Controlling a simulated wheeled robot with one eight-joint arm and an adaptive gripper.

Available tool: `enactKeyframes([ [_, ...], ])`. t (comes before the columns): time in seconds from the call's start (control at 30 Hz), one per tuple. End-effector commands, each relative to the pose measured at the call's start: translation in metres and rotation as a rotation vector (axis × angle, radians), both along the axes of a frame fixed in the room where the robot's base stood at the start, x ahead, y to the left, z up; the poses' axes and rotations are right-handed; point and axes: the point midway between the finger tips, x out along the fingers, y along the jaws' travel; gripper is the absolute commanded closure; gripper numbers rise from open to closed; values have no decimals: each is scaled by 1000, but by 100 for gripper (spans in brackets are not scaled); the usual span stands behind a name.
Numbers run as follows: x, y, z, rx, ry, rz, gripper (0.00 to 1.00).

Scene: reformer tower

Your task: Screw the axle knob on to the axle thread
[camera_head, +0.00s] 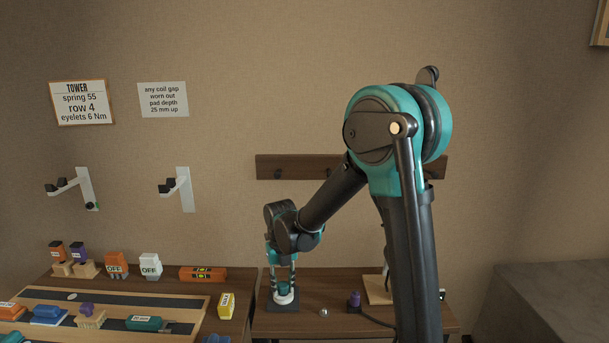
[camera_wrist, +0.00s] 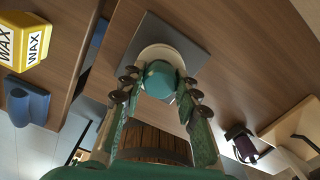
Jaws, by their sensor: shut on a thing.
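My gripper (camera_wrist: 160,86) points down with its fingers closed around a teal, round-topped piece (camera_wrist: 160,74), which looks like the axle knob. A white round base (camera_wrist: 152,51) shows just beyond the knob, on a dark square plate (camera_wrist: 190,33). In the head view, my gripper (camera_head: 284,287) is directly above the white base (camera_head: 284,297) and its dark plate (camera_head: 275,306) on the right-hand table. The axle thread is not visible. I cannot tell whether the knob touches it.
A small silver ball (camera_head: 323,312) and a purple piece (camera_head: 354,300) with a cable are right of the plate. A wooden block (camera_head: 378,290) stands farther right. The left bench holds a yellow wax block (camera_head: 226,305), an orange level (camera_head: 203,273) and several brushes. A rail (camera_head: 290,167) is behind.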

Motion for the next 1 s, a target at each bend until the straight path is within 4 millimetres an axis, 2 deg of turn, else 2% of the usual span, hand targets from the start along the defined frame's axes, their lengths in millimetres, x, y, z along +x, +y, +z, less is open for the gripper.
enactKeyframes([
  [0.17, -1, -1, -3, 0, 1, -93, 100],
  [0.7, -1, 0, -3, 2, 2, -797, 100],
  [0.8, 0, 0, -3, 2, 2, -784, 100],
  [0.83, 0, 0, -3, 2, 2, -783, 68],
  [1.0, 0, 0, -3, 2, 1, -781, 47],
])
